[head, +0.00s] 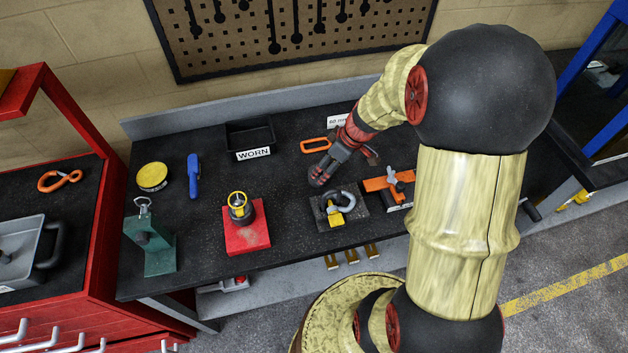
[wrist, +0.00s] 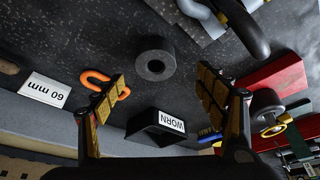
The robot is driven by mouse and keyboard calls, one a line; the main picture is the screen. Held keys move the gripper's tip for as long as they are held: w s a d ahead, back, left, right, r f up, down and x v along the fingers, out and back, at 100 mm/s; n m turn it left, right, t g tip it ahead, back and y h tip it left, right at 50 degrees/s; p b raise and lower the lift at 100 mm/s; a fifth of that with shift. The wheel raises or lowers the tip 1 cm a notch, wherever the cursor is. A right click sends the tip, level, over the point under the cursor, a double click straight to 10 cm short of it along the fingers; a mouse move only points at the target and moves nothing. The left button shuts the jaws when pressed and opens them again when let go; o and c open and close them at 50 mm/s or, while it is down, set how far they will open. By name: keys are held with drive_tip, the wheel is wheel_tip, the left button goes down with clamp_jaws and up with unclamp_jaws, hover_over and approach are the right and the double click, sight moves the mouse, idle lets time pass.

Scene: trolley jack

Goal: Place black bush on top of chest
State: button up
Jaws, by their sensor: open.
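The black bush (wrist: 155,66), a short thick ring with a centre hole, stands on the dark bench top in the wrist view. It appears between my gripper's (wrist: 162,80) spread fingers, apart from both. In the head view my gripper (head: 320,180) is low over the middle of the bench, pointing down and left. I cannot make out the bush there; my gripper or arm probably hides it. The chest (head: 88,283) is red, at the left in the head view, with a dark top (head: 88,205). My gripper is open and empty.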

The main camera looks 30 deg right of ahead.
sight(312, 183)
drive_tip(key=x, duration=0.2)
drive_tip(key=b+x, duration=0.1)
drive_tip(key=x, duration=0.4)
drive_tip(key=shift+w+d+f, duration=0.1)
drive_tip(key=shift+w+d, duration=0.25)
drive_tip(key=shift+c, duration=0.3)
drive_tip(key=c, duration=1.7)
clamp_jaws()
